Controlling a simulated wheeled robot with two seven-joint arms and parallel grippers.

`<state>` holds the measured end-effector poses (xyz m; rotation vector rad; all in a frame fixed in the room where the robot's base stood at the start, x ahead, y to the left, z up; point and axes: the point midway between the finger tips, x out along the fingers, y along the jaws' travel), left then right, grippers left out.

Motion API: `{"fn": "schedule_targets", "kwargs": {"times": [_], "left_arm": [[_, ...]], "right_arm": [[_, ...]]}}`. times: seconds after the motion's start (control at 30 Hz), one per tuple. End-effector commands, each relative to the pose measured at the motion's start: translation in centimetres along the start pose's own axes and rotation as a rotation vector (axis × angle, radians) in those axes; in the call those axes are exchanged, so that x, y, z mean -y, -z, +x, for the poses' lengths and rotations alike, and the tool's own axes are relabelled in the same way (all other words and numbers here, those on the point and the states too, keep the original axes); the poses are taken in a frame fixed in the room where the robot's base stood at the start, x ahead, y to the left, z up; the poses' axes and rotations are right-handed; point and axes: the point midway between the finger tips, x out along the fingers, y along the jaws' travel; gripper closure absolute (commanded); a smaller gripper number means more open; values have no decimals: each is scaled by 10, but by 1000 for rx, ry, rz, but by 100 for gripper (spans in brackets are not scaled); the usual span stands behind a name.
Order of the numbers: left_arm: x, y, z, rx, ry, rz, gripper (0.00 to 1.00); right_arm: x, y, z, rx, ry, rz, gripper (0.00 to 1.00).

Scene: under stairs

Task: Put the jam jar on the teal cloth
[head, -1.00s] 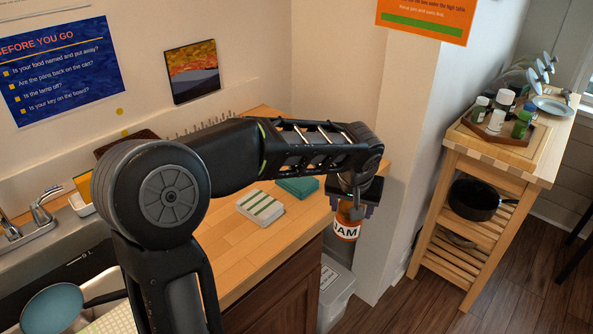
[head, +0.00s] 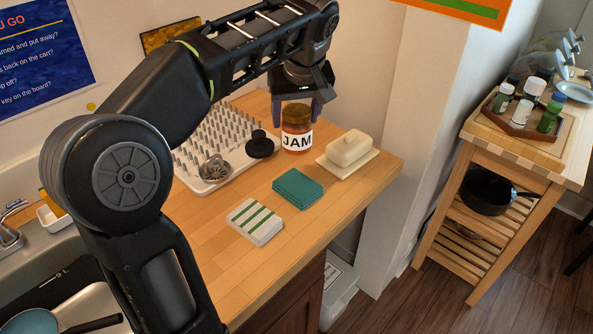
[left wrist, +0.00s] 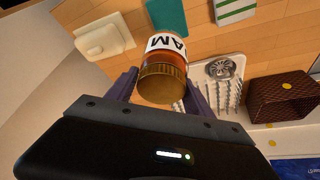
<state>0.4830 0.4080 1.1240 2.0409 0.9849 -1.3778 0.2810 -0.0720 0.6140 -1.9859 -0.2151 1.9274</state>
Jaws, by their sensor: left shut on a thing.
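The jam jar (head: 297,130) has a brown lid and a white JAM label. My left gripper (head: 297,108) is shut on it near the lid and holds it upright over the counter, behind the teal cloth. I cannot tell whether its base touches the counter. In the left wrist view the jar (left wrist: 165,68) is between the fingers of the gripper (left wrist: 160,88). The folded teal cloth (head: 297,188) lies bare on the wooden counter, and part of it also shows in the left wrist view (left wrist: 168,15). My right gripper is in neither view.
A butter dish (head: 350,150) stands right of the jar. A striped cloth (head: 256,221) lies left of the teal one. A spiked drying rack (head: 215,130) and a black object (head: 261,146) are left of the jar.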

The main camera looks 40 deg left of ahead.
Motion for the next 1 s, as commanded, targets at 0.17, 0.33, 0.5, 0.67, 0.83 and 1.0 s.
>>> {"fn": "schedule_targets", "kwargs": {"times": [0.17,0.33,0.5,0.67,0.83,1.0], "left_arm": [[0,0,-1,-3,-2,1,100],[0,-2,6,-1,0,1,100],[0,-13,31,0,1,2,100],[0,-21,53,-2,1,1,100],[-1,-23,58,-4,-2,1,100],[-1,-23,58,-4,-2,1,100]], "right_arm": [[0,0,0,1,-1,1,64],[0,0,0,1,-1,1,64],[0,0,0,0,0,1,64],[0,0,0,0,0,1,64],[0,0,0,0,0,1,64],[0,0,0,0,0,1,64]]}}
